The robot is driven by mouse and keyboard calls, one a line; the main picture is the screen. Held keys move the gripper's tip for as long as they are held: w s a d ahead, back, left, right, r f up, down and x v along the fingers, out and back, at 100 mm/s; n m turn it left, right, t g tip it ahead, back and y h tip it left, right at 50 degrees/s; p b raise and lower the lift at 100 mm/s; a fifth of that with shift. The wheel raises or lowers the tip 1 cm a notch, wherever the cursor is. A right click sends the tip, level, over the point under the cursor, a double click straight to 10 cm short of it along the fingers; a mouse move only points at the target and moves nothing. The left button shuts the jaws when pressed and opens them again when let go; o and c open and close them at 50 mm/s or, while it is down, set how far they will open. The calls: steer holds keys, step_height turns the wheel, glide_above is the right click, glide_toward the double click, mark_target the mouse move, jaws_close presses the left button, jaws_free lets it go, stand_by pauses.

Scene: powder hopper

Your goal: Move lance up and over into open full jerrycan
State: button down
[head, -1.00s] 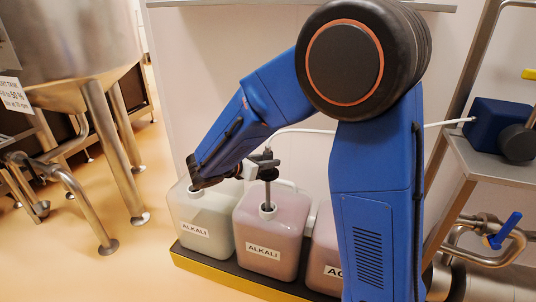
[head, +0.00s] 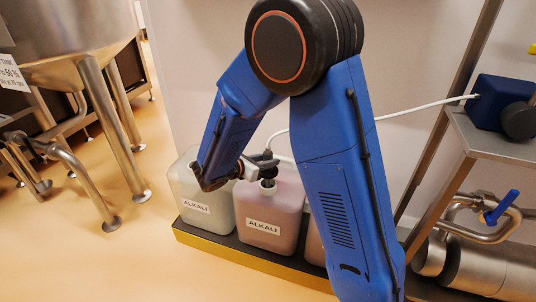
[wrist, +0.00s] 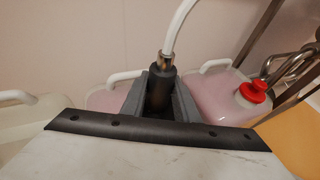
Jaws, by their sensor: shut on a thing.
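My gripper (head: 262,166) is shut on the black head of the lance (wrist: 160,88), which sits upright between the grey fingers with a white hose rising from its top. The lance stands over the neck of the middle jerrycan (head: 265,228), a pinkish can labelled ALKALI. Its head is close to the neck, and the rod below is mostly hidden inside the can. Whether the head touches the neck I cannot tell. The left jerrycan (head: 196,208), whitish and also labelled ALKALI, stands beside it, partly behind my arm.
A third pinkish jerrycan with a red cap (wrist: 252,92) stands to the right, mostly behind my arm in the head view. The cans stand on a yellow-edged tray (head: 225,246). The white hose (head: 425,106) runs to a blue pump (head: 501,101) on a steel shelf.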

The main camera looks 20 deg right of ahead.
mark_target(268, 171)
steer(key=shift+f, duration=2.8)
steer(key=c, duration=1.3)
jaws_free()
